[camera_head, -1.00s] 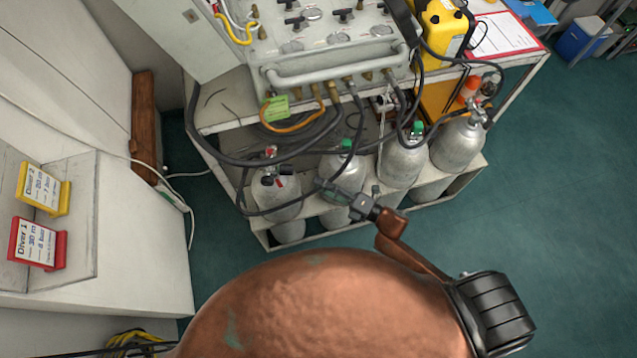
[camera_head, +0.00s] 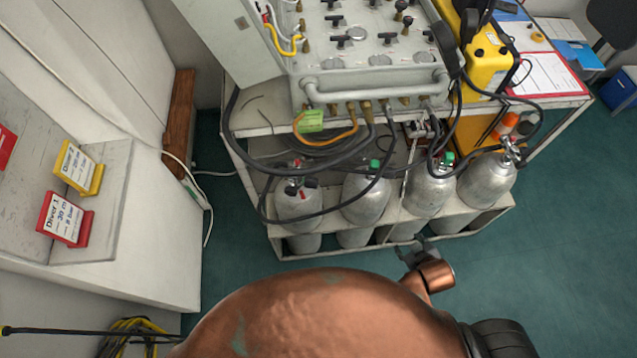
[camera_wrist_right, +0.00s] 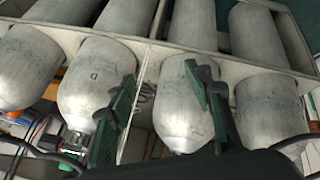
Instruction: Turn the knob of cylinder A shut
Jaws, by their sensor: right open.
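Several grey gas cylinders stand in a white rack. The leftmost cylinder (camera_head: 298,205) has a valve (camera_head: 296,184) with dark and red parts. The second (camera_head: 367,200) and third cylinders (camera_head: 428,192) have green parts at their tops. The rightmost cylinder (camera_head: 484,185) has a metal valve. My right gripper (camera_head: 415,250) is just in front of the rack's lower edge, apart from the valves. In the right wrist view, its green-lined fingers (camera_wrist_right: 163,85) are open and empty, with cylinders behind them. My left gripper is not in view.
The grey air panel (camera_head: 370,60) sits above the cylinders. Dark hoses (camera_head: 345,150) hang down across the cylinder tops. A yellow box (camera_head: 488,65) stands right of the panel. A white wall unit with yellow and red cards (camera_head: 65,219) is at the left. Green floor (camera_head: 560,240) is free at the right.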

